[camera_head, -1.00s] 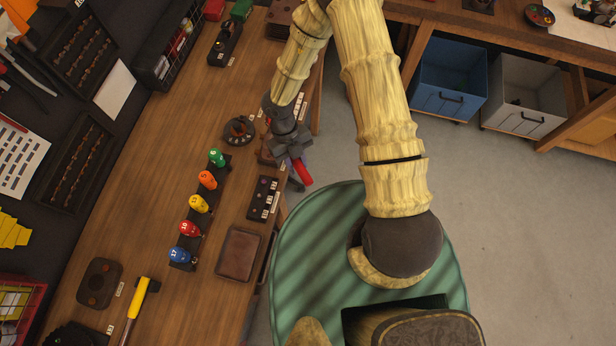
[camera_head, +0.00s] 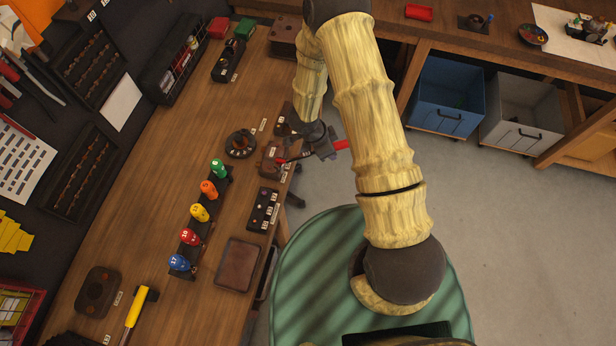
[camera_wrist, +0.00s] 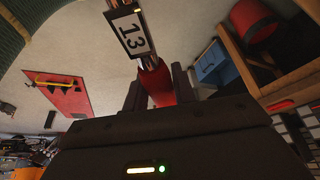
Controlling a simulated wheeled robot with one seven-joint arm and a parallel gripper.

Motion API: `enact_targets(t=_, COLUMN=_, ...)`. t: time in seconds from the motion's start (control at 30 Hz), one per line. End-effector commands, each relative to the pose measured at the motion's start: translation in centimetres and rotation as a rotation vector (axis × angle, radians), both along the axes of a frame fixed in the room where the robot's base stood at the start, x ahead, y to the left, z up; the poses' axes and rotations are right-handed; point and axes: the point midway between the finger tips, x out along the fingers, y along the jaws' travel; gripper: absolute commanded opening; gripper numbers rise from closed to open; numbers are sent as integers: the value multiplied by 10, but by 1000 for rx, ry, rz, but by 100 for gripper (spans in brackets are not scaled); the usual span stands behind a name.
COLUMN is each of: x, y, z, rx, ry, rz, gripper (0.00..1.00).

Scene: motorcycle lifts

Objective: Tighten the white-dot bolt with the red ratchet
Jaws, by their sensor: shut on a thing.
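My gripper (camera_head: 326,148) is shut on the red ratchet (camera_head: 342,145), at the right edge of the wooden bench. The ratchet's red handle sticks out to the right of the jaws, and a small red part shows on their left, over the bench edge. In the wrist view my gripper (camera_wrist: 157,88) has a dark finger on each side of the red ratchet handle (camera_wrist: 156,78). A metal part with a "13" label extends beyond it. I cannot make out a white-dot bolt in either view.
A dark block with several round spots (camera_head: 263,209) and a brown leather-like tray (camera_head: 238,264) lie along the bench edge. A row of coloured-handled tools (camera_head: 200,213) stands left of them. A round dark holder (camera_head: 240,143) is near the gripper. Open floor lies right of the bench.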

Motion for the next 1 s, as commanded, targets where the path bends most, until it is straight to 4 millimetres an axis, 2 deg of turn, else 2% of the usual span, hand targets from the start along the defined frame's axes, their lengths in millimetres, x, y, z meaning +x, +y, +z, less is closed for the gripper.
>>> enact_targets(t=0.1, x=10, y=-9, z=3, rx=0, ry=1, rz=178, gripper=0)
enact_targets(t=0.33, x=23, y=-22, z=4, rx=1, ry=3, rz=464, gripper=0)
enact_targets(t=0.57, x=32, y=-31, z=-2, rx=2, ry=1, rz=763, gripper=0)
enact_targets(t=0.73, x=35, y=-36, z=-22, rx=3, ry=1, rz=997, gripper=0)
enact_targets(t=0.83, x=36, y=-39, z=-46, rx=3, ry=1, rz=1130, gripper=0)
enact_targets(t=1.0, x=37, y=-42, z=-80, rx=2, ry=0, rz=1248, gripper=0)
